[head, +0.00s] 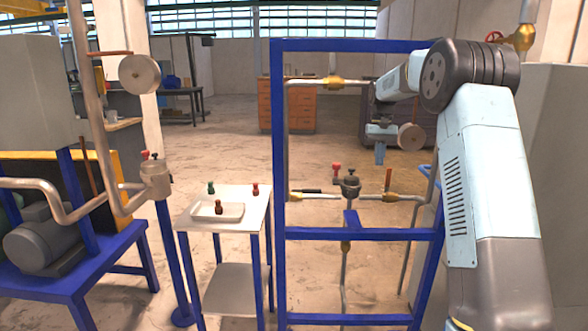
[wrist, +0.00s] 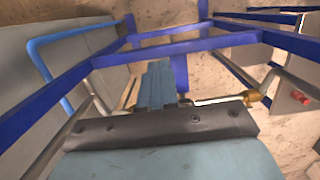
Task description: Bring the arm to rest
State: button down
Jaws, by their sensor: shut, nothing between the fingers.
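My gripper (head: 380,157) hangs from my bent light-blue arm, fingers pointing down, inside the outline of the blue pipe frame (head: 278,150) in the head view. Its fingers are together with nothing between them. In the wrist view the closed fingers (wrist: 158,70) point away toward the blue frame bars (wrist: 200,45). A round grey disc (head: 411,137) shows just right of the gripper; I cannot tell how close it is. My gripper appears above the lower pipe with brass fittings (head: 390,197), apart from it.
A small white table (head: 255,212) left of the frame carries a tray (head: 235,219) and several small red or green-topped pieces. A grey cup-like fitting (head: 351,188) stands in the frame. Blue-framed machinery (head: 75,260) is at left. Open floor lies behind, before an orange cabinet (head: 300,105).

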jog(key=s+a+r+t, duration=0.2)
jog(key=s+r, duration=0.4)
jog(key=s, duration=0.6)
jog(key=s+a+r+t, duration=0.15)
jog(key=s+r, duration=0.35)
jog(key=s, duration=0.7)
jog(key=s+f+t, duration=0.2)
jog(key=s+f, duration=0.1)
jog(key=s, duration=0.8)
jog(key=s+f+t, duration=0.1)
jog(key=s+f, duration=0.3)
jog(key=s, duration=0.8)
jog(key=shift+s+a+t, duration=0.25)
jog(key=shift+a+t, duration=0.1)
jog(key=shift+a, duration=0.1)
jog(key=shift+f, duration=0.1)
